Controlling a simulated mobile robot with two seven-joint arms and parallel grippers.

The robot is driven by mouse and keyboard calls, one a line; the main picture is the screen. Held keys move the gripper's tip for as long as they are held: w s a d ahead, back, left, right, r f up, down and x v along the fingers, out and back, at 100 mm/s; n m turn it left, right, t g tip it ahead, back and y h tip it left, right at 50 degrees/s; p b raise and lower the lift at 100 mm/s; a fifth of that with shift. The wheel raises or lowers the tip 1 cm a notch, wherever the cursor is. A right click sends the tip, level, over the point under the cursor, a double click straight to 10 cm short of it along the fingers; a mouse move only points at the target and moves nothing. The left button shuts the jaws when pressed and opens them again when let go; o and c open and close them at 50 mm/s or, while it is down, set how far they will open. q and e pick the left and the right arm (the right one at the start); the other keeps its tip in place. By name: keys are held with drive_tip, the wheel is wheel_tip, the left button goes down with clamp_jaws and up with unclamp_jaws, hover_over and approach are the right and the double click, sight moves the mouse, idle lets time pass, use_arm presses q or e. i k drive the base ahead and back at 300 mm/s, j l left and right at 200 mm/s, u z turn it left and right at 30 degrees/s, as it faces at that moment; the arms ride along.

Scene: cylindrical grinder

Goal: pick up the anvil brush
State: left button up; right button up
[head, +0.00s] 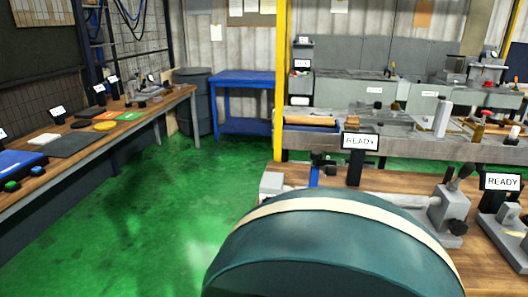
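I cannot make out an anvil brush for certain in the head view; the small items on the benches are too small to name surely. Neither of my grippers is in view. A large dark green rounded shape with a cream band covers the bottom middle and hides part of the near right bench; I cannot tell whether it is mine.
The left bench (52,172) holds a dark mat (75,144), a yellow disc (105,126) and small items. A blue table (243,78) and dark barrel (194,98) stand behind. A yellow post (281,70) rises mid-view. The green floor (130,220) is clear.

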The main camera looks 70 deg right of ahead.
sight(450, 169)
drive_tip(key=i+z, duration=0.15)
drive_tip(key=z, duration=3.25)
